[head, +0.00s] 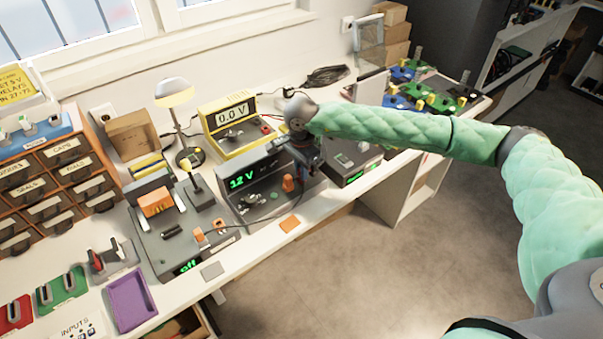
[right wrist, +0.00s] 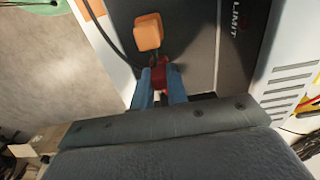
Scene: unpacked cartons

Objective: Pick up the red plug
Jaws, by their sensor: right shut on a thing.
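The red plug (right wrist: 160,77) is between the two blue fingertips of my right gripper (right wrist: 161,86) in the right wrist view. The gripper is shut on it, in front of the dark panel of the 12 V supply. In the head view my right gripper (head: 304,168) reaches down at the right part of the 12 V supply (head: 240,183), and the plug is mostly hidden there. I cannot tell whether the plug still sits in a socket. My left gripper is not in view.
An orange plug (right wrist: 148,32) stands close beside the red one; it also shows in the head view (head: 288,183). A dark cable (right wrist: 117,50) runs past the fingers. A yellow meter (head: 228,117) reading 0.0 V and a lamp (head: 174,93) stand behind.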

